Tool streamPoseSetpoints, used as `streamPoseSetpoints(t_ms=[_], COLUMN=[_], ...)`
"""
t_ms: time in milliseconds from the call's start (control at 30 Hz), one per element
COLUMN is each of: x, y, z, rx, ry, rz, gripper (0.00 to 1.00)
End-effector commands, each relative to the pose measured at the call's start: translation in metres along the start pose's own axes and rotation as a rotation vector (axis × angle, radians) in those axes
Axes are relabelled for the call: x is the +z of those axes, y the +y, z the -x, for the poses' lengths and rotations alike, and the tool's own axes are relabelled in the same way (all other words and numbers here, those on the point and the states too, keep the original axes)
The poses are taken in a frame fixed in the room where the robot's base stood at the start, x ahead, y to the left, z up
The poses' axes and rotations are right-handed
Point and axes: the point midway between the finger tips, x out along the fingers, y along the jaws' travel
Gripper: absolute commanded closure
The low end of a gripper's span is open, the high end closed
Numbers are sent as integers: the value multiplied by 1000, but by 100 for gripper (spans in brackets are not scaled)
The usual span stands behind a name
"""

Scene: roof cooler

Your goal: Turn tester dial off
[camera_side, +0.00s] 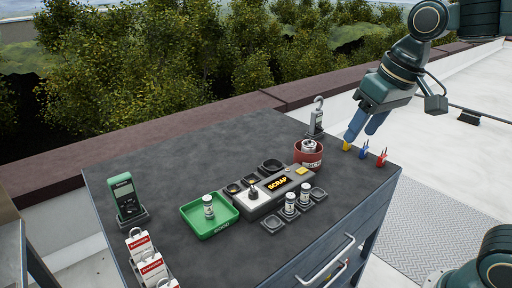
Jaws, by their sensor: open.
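A green handheld meter (125,196) with a dark face stands tilted in a holder at the left of the dark worktop. Its dial is too small to read. I cannot tell which of the two is the tester. My gripper (364,128), with blue fingers, is open at the right rear of the worktop. Its tips are close above a small yellow item (346,146); whether they touch is unclear. It is far from both devices.
A green tray (194,226) holds a small canister (208,206). A red bin (308,153), black cups and two more canisters surround the grey box. Blue (363,151) and red (382,158) items stand right. Danger tags (140,246) stand front left. The left-rear worktop is clear.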

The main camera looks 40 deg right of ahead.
Motion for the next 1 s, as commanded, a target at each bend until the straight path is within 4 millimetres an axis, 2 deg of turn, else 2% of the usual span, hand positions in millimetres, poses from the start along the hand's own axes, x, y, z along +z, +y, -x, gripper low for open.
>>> streamPoseSetpoints(t_ms=[100,467,700,1000], x=[-25,-90,-127,-161], y=[-8,-34,-53,-77], z=[-9,-49,-87,-146], rx=[3,21,40,71], ry=[-37,-136,-199,-275], rz=[-23,-96,-144,-202], gripper=[52,52,52,52])
